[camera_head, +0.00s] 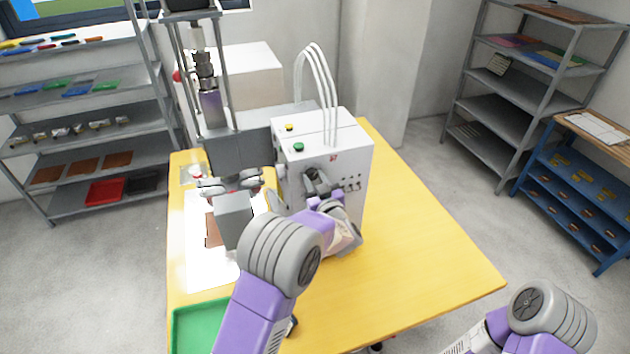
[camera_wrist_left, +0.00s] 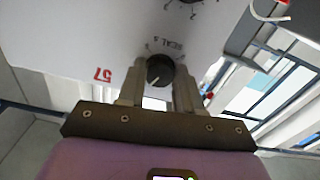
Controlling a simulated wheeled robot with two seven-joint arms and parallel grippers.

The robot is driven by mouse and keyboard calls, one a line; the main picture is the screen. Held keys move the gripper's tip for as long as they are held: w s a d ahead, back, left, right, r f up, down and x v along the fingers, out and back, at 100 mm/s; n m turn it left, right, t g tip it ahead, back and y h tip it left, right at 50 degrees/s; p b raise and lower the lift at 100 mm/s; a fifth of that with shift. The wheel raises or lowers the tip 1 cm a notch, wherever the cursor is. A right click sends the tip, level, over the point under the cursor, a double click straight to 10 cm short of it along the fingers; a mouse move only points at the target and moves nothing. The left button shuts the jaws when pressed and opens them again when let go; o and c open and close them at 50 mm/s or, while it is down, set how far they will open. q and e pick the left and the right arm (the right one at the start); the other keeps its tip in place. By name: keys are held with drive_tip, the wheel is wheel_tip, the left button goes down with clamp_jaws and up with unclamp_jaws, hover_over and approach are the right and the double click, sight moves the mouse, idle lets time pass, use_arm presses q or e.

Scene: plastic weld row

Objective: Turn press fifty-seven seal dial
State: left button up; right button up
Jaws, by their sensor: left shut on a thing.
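The white control box (camera_head: 352,150) of the press carries a red "57" on its front, which also shows in the left wrist view (camera_wrist_left: 103,75). The black seal dial (camera_wrist_left: 160,70), with a white pointer mark and "SEAL s" lettering beside it, is on that front face. My left gripper (camera_head: 313,180) is at the box front. In the left wrist view its fingers (camera_wrist_left: 160,80) stand on either side of the dial, shut on it.
A green tray (camera_head: 190,325) lies at the table's front left. The press head stands left of the box over a brown piece (camera_head: 212,230). The yellow table (camera_head: 420,265) is clear on the right. Another dial (camera_wrist_left: 188,2) is beside the seal dial.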

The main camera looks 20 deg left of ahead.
use_arm(q)
drive_tip(key=o, duration=1)
drive_tip(key=b+v, duration=0.1)
drive_tip(key=v, duration=0.6)
drive_tip(key=shift+s+d, duration=0.2)
drive_tip(key=shift+s, duration=0.1)
drive_tip(key=shift+f, duration=0.1)
drive_tip(key=s+a+f+m+g+h, duration=0.1)
drive_tip(key=s+f+m+g+h, duration=0.2)
drive_tip(key=f, duration=1)
drive_tip(key=s+f+m+g+h, duration=0.25)
drive_tip(key=s+f+h, duration=0.25)
drive_tip(key=f, duration=0.8)
drive_tip(key=s+d+f+g+h, duration=0.25)
drive_tip(key=s+f+g, duration=0.2)
drive_tip(key=s, duration=0.65)
drive_tip(key=s+d+f+g+h, duration=0.2)
drive_tip(key=s+f+g+h, duration=0.25)
drive_tip(key=s, duration=0.75)
drive_tip(key=shift+y, duration=0.4)
drive_tip(key=f+b, duration=0.3)
drive_tip(key=f, duration=0.1)
drive_tip(key=f+b, duration=0.3)
drive_tip(key=b, duration=0.1)
drive_tip(key=f+b, duration=0.4)
drive_tip(key=shift+s+d+f, duration=0.25)
drive_tip(key=shift+d+f, duration=0.1)
